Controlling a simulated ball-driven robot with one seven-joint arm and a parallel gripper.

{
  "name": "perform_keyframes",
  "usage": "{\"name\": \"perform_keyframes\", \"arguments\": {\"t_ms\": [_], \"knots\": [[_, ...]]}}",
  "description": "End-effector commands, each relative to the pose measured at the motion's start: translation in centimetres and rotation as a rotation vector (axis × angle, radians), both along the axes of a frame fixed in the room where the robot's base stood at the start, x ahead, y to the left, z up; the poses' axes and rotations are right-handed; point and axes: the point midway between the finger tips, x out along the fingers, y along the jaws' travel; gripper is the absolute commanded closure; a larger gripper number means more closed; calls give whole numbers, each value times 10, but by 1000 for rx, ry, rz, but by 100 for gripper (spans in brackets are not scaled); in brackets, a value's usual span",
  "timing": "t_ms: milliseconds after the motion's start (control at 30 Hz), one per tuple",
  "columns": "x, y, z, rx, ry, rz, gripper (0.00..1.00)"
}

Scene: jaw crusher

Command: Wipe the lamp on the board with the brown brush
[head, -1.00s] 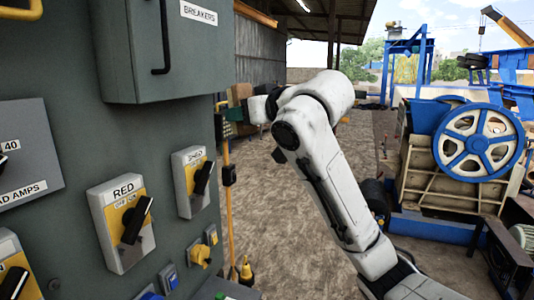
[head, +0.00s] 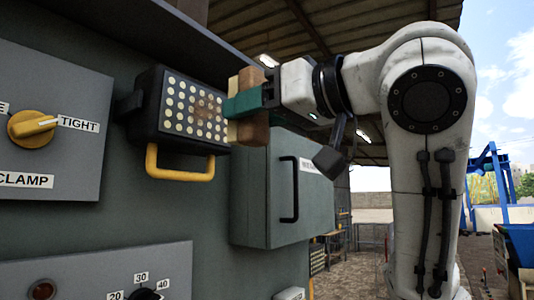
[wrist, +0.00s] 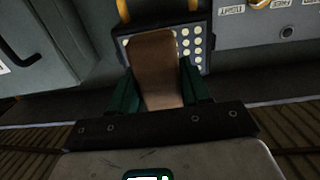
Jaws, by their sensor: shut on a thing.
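The lamp (head: 180,108) is a dark box with rows of pale round LEDs and a yellow handle below, fixed to the grey board. A brownish smudge shows on its face. My gripper (head: 240,103), with green fingers, is shut on the brown brush (head: 256,128). The brush is held upright at the right edge of the lamp, its paler side towards the lamp face. I cannot tell whether they touch. In the wrist view the brush (wrist: 155,60) stands between the green fingers and covers part of the lamp (wrist: 201,42).
A grey cabinet (head: 265,195) with a black handle juts from the board below the brush. A clamp panel (head: 50,115) with a yellow knob is left of the lamp, and a dial panel (head: 100,275) is below. Open room lies to the right.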

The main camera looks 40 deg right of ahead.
Motion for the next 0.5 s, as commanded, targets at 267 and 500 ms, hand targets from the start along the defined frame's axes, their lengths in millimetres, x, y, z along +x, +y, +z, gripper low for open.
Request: {"name": "perform_keyframes", "arguments": {"t_ms": [267,500], "knots": [[-7,13,11,5,-9,28,77],[13,20,11,5,-8,29,77]]}}
